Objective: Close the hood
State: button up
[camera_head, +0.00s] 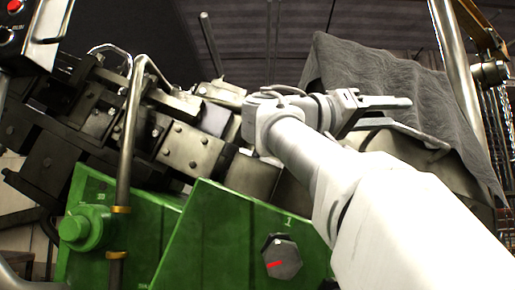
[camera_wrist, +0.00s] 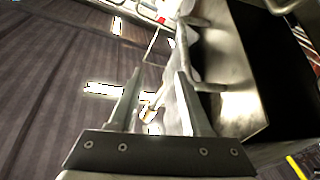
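A large grey, creased-looking cover (camera_head: 395,75) rises behind my gripper at the right of the head view; it may be the hood, but I cannot tell for sure. My gripper (camera_head: 427,123) is in front of it, with its two fingers apart and pointing right. In the wrist view my gripper (camera_wrist: 160,71) is also open, with nothing clearly held. A shiny metal panel (camera_wrist: 232,70) with a dark face stands right of the fingers. A pale bar (camera_wrist: 189,60) runs along its left edge, close to the right finger. Whether they touch is unclear.
The green machine body (camera_head: 225,235) with a black knob (camera_head: 281,257) lies below my arm. Dark metal blocks (camera_head: 190,150) fill the left. A bent metal pipe (camera_head: 130,130) and a thick post (camera_head: 455,60) stand upright. A control box (camera_head: 22,32) is at top left.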

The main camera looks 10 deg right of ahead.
jog(key=w+a+f, duration=0.2)
jog(key=a, duration=0.7)
jog(key=shift+a, duration=0.15)
dwell(0.5)
jog(key=shift+p, duration=0.3)
